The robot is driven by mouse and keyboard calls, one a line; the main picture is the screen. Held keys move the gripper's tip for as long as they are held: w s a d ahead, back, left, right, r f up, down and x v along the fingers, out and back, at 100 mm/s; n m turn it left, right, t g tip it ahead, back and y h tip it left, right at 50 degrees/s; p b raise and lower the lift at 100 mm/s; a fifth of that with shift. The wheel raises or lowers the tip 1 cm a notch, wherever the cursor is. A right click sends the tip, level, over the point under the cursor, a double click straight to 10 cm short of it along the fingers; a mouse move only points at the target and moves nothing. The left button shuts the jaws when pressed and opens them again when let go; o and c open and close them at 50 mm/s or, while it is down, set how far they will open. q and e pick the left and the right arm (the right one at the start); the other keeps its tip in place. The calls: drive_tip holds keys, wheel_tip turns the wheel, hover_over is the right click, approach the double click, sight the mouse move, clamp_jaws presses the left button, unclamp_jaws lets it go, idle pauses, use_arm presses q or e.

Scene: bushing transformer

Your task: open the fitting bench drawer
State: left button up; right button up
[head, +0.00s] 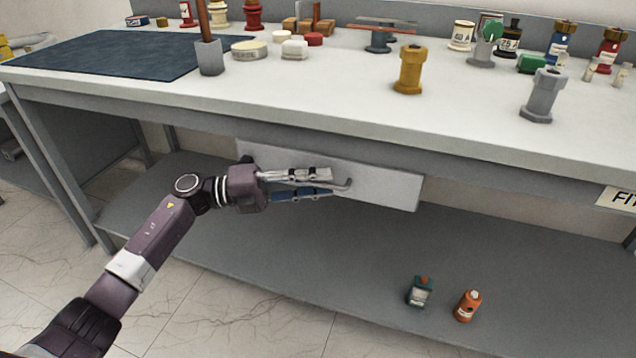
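The fitting bench drawer shows as a pale grey front panel (388,187) under the bench top's front edge. No inside of the drawer shows. Its small grey handle (346,185) sticks out near the middle of the panel. My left gripper (332,183) reaches in from the left, with one pale finger above and one blue finger below, a narrow gap between them. The fingertips are at the handle and partly cover it. I cannot tell whether they press on it. My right gripper is not in view.
The bench top (330,95) overhangs the drawer and carries a dark mat (105,55), a brass fitting (409,70), a grey fitting (543,95) and several bottles. A lower shelf (330,270) holds a green bottle (420,292) and an orange bottle (467,306). The floor in front is clear.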

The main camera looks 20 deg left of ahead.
use_arm(q)
clamp_jaws()
idle(0.5)
